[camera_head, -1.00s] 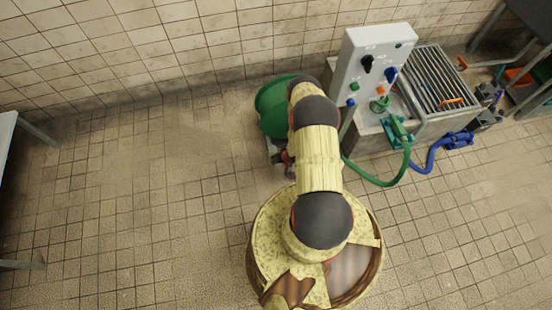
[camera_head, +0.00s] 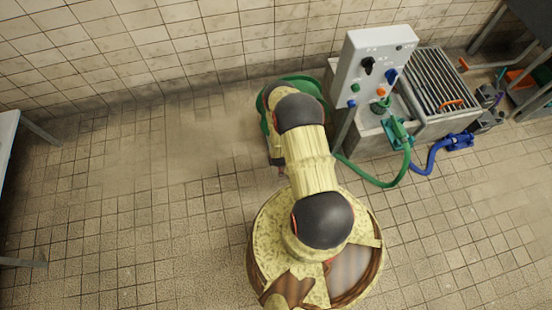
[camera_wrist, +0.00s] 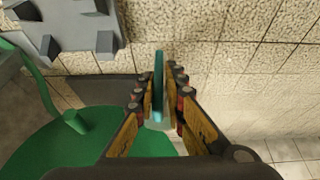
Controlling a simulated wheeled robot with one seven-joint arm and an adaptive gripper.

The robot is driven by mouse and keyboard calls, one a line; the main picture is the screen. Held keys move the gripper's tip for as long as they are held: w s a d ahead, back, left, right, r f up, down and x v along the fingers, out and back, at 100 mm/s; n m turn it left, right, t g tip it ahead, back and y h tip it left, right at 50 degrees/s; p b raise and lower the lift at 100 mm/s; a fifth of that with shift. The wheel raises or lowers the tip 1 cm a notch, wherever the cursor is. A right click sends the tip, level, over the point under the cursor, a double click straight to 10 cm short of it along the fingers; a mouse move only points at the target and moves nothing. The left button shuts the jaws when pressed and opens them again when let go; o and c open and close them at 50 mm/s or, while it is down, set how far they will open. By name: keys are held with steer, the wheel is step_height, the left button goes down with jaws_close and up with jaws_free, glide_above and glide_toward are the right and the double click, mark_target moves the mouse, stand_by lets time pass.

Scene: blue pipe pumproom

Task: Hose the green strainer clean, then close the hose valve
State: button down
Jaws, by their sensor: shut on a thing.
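My gripper (camera_wrist: 160,110) is shut on a thin teal piece (camera_wrist: 158,85), seen edge-on between the fingers; I cannot tell whether it is the strainer or another part. A large round green body (camera_wrist: 95,140) with a short stub lies below and left of the fingers. It also shows behind my arm in the head view (camera_head: 312,83). My gripper is hidden by my arm in the head view. A green hose (camera_head: 375,182) curves from the teal-green valve fitting (camera_head: 397,132) on the basin's front towards the green body. The valve's setting is not clear.
A grey control panel (camera_head: 362,55) with knobs stands beside the grated basin (camera_head: 440,75). A blue hose (camera_head: 430,160) runs to a blue fitting (camera_head: 460,140) on the floor. The tiled wall is close behind. Open floor lies left; a table edge (camera_head: 8,130) is at far left.

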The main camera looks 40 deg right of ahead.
steer(key=shift+s+d, duration=0.15)
steer(key=c, duration=2)
jaws_free()
steer(key=shift+o, duration=0.4)
steer(key=shift+r, duration=0.15)
steer(key=shift+r, duration=0.25)
steer(key=v, duration=1.1)
steer(key=shift+r, duration=0.1)
